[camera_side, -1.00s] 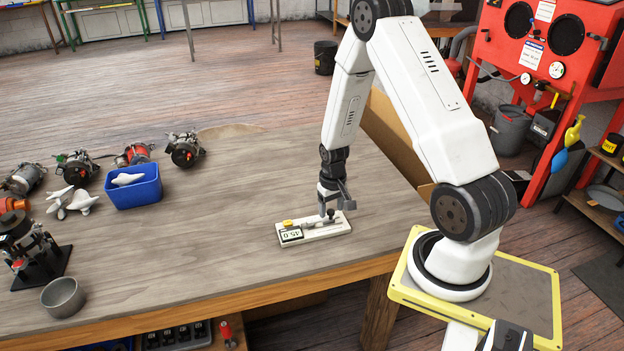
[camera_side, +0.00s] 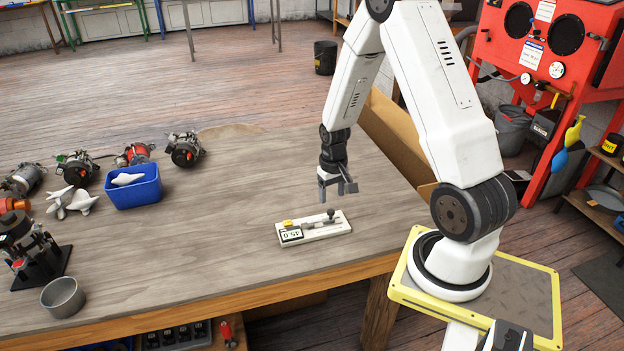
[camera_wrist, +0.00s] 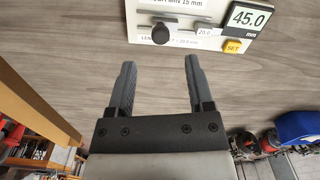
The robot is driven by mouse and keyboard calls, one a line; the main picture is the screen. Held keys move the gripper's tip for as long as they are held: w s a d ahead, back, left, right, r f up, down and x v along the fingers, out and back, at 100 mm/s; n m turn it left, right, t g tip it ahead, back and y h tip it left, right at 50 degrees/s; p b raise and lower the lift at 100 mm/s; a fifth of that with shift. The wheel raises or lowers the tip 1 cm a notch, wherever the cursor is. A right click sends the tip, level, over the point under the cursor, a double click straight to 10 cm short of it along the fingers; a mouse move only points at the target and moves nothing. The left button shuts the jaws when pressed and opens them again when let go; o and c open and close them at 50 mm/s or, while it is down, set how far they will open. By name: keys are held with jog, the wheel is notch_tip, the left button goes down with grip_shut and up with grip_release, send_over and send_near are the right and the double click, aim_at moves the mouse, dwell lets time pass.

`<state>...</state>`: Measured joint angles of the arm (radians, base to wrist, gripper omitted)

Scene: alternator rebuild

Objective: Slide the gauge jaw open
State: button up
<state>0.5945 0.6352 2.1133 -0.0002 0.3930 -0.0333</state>
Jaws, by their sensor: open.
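The gauge (camera_side: 300,233) is a flat white plate lying on the workbench near its front edge. Its display reads 45.0 mm, clearest in the wrist view (camera_wrist: 247,17). A yellow SET button (camera_wrist: 233,46) sits beside the display. The gauge jaw has a dark knob (camera_side: 331,213), which also shows in the wrist view (camera_wrist: 160,34). My gripper (camera_side: 337,188) is open and empty, raised above the bench behind the knob, and not touching it. In the wrist view its two fingers (camera_wrist: 158,75) are spread with bare bench between them.
A blue bin (camera_side: 135,193) with a white part inside stands left on the workbench (camera_side: 220,240). The bench around the gauge is clear.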

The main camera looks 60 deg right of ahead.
aim_at(329, 212)
jog(key=shift+r, duration=1.35)
jog(key=shift+w+a+r, duration=0.1)
jog(key=shift+a+r, duration=0.15)
jog(key=shift+a, duration=0.2)
jog(key=s+a+r+n+t, duration=0.1)
jog(key=a+r+n, duration=0.2)
jog(key=a, duration=0.7)
jog(key=s+a+r+n+t, duration=0.1)
jog(key=a+r+n, duration=0.2)
jog(key=a, duration=0.6)
notch_tip(329, 212, up, 3)
jog(key=shift+s+a+f+t, duration=0.2)
jog(key=shift+s+a+t, duration=0.1)
jog(key=shift+s+a, duration=0.1)
